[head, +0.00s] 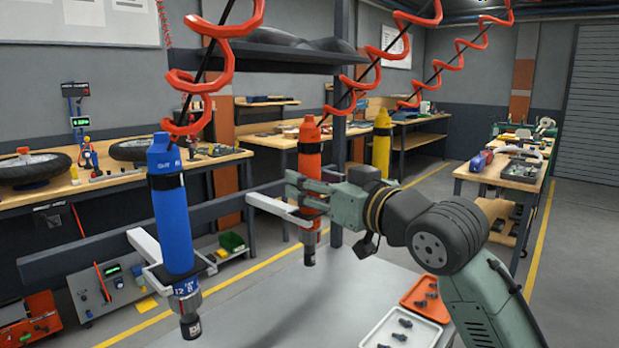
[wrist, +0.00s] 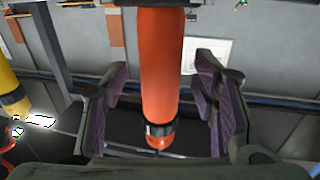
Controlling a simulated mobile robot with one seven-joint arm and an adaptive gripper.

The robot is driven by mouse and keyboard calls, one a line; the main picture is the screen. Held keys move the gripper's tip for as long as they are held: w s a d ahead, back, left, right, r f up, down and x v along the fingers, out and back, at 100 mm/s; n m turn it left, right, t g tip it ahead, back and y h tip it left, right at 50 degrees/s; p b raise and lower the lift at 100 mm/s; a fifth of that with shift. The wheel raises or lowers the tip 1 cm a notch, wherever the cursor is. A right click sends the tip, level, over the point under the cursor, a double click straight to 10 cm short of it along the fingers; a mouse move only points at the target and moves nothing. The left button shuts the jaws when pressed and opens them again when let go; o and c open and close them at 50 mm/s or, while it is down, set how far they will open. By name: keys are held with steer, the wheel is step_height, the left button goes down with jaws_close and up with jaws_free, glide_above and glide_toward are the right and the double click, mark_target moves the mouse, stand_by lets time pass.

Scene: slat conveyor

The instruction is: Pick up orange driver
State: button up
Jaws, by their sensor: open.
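The orange driver (head: 310,153) hangs upright from a red coiled hose, in a pale bracket, with its dark nose pointing down. My gripper (head: 308,190) is level with its lower body in the head view. In the wrist view the orange driver (wrist: 161,65) stands between the two finger pads of my gripper (wrist: 161,95). The jaws are open, with a visible gap on each side of the driver. The fingers hide part of its lower body in the head view.
A blue driver (head: 172,205) hangs at the left and a yellow driver (head: 381,143) behind to the right, on coiled hoses. A white tray (head: 372,335) and an orange tray (head: 440,312) with small dark parts lie on the table below.

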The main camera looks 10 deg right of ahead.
steer(key=shift+x, duration=0.9)
steer(key=shift+c, duration=0.3)
jaws_close()
